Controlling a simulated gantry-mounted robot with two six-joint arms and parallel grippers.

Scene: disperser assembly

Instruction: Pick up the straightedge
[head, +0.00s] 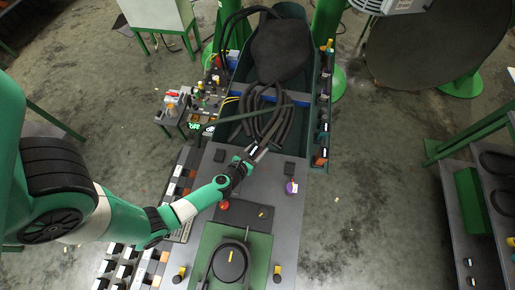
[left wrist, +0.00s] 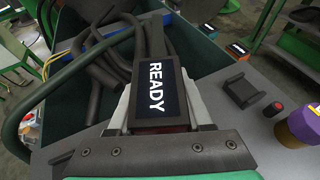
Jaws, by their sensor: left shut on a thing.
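My left gripper (head: 257,150) is shut at the far edge of the grey worktop, beside the green bin. In the left wrist view, a dark, straight bar (left wrist: 156,40) stands out beyond the READY display between the fingers; it looks like the straightedge, held in the jaws. The display and the fingers hide its near part. In the head view I cannot clearly tell the bar from the dark hoses behind it. My right gripper is not in view.
The green bin (left wrist: 225,58) holds several dark hoses (left wrist: 98,62). A black bracket (left wrist: 241,91) and a purple cylinder (head: 291,187) stand on the grey worktop (head: 275,222).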

